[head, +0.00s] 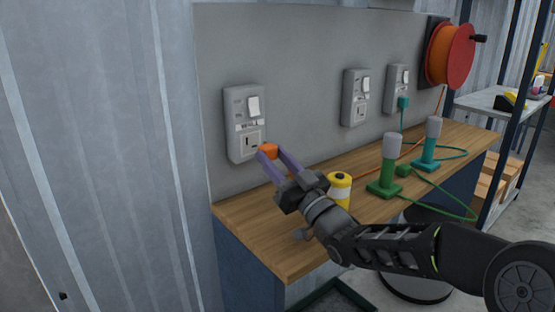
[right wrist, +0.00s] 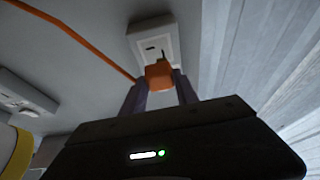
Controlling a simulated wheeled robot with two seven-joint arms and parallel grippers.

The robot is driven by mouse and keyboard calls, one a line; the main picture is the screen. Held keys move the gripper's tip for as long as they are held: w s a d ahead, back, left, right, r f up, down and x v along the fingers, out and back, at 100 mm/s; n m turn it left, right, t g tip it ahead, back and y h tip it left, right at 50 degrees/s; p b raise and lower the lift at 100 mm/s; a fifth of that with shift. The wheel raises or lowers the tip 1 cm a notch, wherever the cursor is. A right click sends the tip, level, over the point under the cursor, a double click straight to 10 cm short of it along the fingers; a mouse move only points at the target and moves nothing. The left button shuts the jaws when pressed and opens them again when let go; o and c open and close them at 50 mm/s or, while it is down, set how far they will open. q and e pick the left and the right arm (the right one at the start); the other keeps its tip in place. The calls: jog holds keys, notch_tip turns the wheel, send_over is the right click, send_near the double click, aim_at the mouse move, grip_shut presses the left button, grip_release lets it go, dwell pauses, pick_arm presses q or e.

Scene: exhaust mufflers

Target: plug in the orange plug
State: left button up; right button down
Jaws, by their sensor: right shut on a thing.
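The orange plug (head: 268,151) is held between the fingertips of my right gripper (head: 272,154), which is shut on it. In the head view the plug is just in front of the lower part of the left wall socket (head: 244,122). In the right wrist view the plug (right wrist: 159,75) overlaps the lower edge of the pale socket plate (right wrist: 155,42), and a dark slot shows just above it. I cannot tell whether the plug touches the socket. An orange cord (right wrist: 80,36) runs off to the upper left. My left gripper is not in view.
A wooden bench (head: 262,235) runs below the sockets. On it stand a yellow can (head: 340,187), a green lamp-like device (head: 387,165) and a teal one (head: 430,145). Two more sockets (head: 355,97) (head: 397,88) and an orange cable reel (head: 447,55) are farther right.

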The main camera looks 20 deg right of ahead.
jog(key=shift+w+a+p, duration=0.2)
jog(key=shift+w+a, duration=0.1)
jog(key=shift+w, duration=0.4)
jog(key=shift+w+a+p, duration=0.25)
jog(key=shift+w, duration=0.4)
jog(key=shift+w+a+p, duration=0.2)
jog(key=shift+w+a, duration=0.1)
jog(key=shift+w, duration=0.4)
jog(key=shift+b, duration=1.2)
dwell(0.6)
jog(key=shift+w+a, duration=0.2)
jog(key=shift+w, duration=0.3)
dwell(0.4)
jog(key=c, duration=0.9)
grip_release()
jog(key=shift+o, duration=0.2)
jog(key=s+d+p, duration=0.1)
jog(key=s+d, duration=0.4)
jog(key=s, duration=0.7)
jog(key=shift+s+f+p, duration=0.15)
jog(key=shift+f+p, duration=0.05)
jog(key=shift+p, duration=0.15)
